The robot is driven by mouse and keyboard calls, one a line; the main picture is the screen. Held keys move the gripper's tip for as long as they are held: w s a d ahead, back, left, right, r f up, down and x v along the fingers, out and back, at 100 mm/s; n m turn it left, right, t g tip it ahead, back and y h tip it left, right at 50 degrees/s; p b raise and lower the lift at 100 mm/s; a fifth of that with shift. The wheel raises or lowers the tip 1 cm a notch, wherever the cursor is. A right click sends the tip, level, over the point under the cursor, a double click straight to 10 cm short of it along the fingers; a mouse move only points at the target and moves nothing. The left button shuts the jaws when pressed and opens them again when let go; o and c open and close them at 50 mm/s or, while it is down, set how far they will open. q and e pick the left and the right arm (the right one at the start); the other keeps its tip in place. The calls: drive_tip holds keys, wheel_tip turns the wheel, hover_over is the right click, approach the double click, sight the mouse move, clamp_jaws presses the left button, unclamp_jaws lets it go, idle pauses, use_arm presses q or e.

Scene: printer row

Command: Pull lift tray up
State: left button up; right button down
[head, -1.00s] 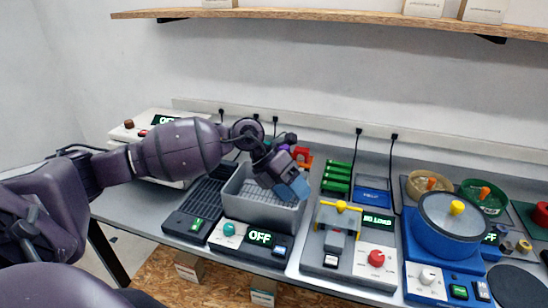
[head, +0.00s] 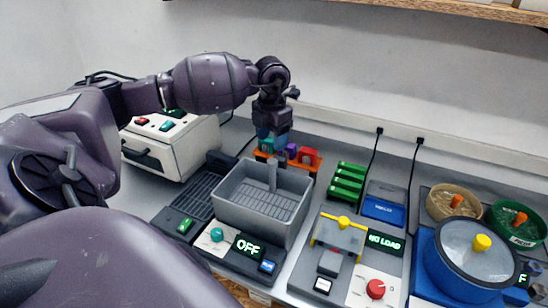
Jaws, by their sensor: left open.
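A grey open basin (head: 229,205) stands on the bench with a display reading OFF on its front panel. A slotted grey lift tray (head: 258,205) lies low inside it, with an upright grey handle (head: 272,176) rising near the back wall. My left gripper (head: 272,150) points down above the handle, open and apparently empty. Its fingertips are small and dark here, and I cannot tell whether they touch the handle top. My right gripper is not in view.
An orange rack with coloured pieces (head: 307,158) stands close behind the basin. A white box machine (head: 170,145) is to the left. A dark slotted unit (head: 185,205) and a yellow-handled device (head: 340,235) flank the basin.

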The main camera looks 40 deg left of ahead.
sight(273, 161)
use_arm(q)
wheel_tip(273, 161, down, 6)
drive_tip(key=shift+r, duration=0.15)
drive_tip(key=shift+w+f+p, duration=0.1)
drive_tip(key=shift+f+p, duration=0.25)
drive_tip(key=shift+f, duration=0.6)
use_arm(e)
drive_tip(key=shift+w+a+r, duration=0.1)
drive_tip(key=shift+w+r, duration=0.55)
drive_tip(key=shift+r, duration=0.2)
use_arm(q)
drive_tip(key=shift+c, duration=0.3)
drive_tip(key=c, duration=1)
drive_tip(key=shift+r, duration=0.1)
clamp_jaws()
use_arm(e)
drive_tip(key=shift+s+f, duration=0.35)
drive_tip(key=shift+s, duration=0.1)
